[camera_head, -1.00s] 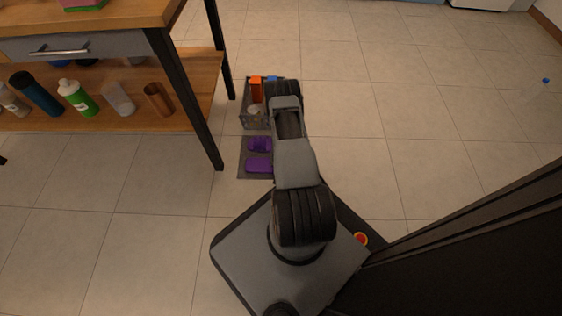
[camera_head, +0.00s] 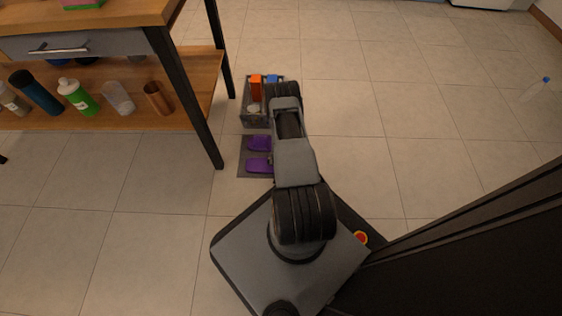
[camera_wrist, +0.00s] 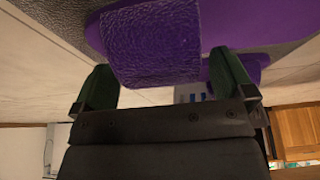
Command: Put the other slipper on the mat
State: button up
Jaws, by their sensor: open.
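Two purple slippers lie on the dark grey mat (camera_head: 242,171) in the head view: an upper slipper (camera_head: 258,143) and a lower slipper (camera_head: 257,164), side by side. The arm hides the mat's right part and most of my gripper in that view. In the wrist view my gripper (camera_wrist: 164,82) is open, its two green fingers apart. The textured strap of a near purple slipper (camera_wrist: 155,45) fills the space between and beyond the fingers. I cannot tell whether they touch it. More purple, likely the other slipper, shows behind the right finger.
A grey crate (camera_head: 255,124) with an orange item (camera_head: 256,87) and a blue item (camera_head: 272,79) stands just beyond the mat. A wooden table (camera_head: 190,105) with bottles on its shelf stands to the left. Open tiled floor lies to the right.

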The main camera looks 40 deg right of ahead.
jog(key=shift+r, duration=0.1)
jog(key=p+v, duration=0.7)
jog(key=v, duration=0.6)
jog(key=shift+a+r, duration=0.2)
jog(key=shift+r, duration=0.05)
jog(key=shift+s+r, duration=0.1)
jog(key=w+a+r+n+y+p, duration=0.1)
jog(key=w+a+r+p, duration=0.35)
jog(key=r, duration=1.15)
jog(key=w+a+r+n+p, duration=0.2)
jog(key=r+p, duration=0.6)
jog(key=r, duration=0.8)
jog(key=w+a+r+n+y+p, duration=0.1)
jog(key=w+a+r+p, duration=0.45)
jog(key=r, duration=1.05)
jog(key=s+a+r+n+p, duration=0.1)
jog(key=s+a+r+p, duration=0.2)
jog(key=r, duration=0.8)
jog(key=s+a+r+n+p, duration=0.2)
jog(key=s+r+p, duration=0.6)
jog(key=r, duration=0.4)
jog(key=s+a+r+n+y+p, duration=0.1)
jog(key=s+a+r+p, duration=0.3)
jog(key=r, duration=0.8)
jog(key=shift+s+r+n+p, duration=0.2)
jog(key=shift+s+n+p, duration=0.3)
jog(key=shift+s+p, duration=0.6)
